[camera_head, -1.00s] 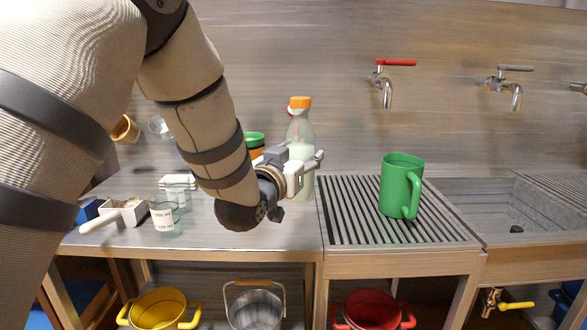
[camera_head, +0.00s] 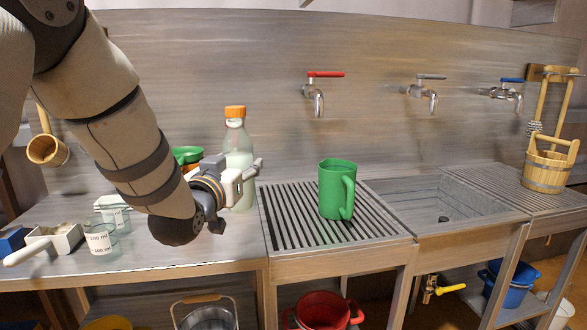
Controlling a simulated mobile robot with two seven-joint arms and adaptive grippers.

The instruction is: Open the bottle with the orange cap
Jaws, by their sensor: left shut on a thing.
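My left gripper (camera_head: 246,177) is shut on the bottle's body, below the shoulder and well under the cap. The gripper and my left arm hide part of the bottle's left side and front. My right gripper is not in view.
A green mug (camera_head: 337,189) stands on the drainboard (camera_head: 300,228). Glass beakers (camera_head: 101,242) and a white scoop (camera_head: 52,240) lie left of my arm. Green and orange items (camera_head: 187,155) sit behind the gripper. The sink (camera_head: 440,200) is to the right.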

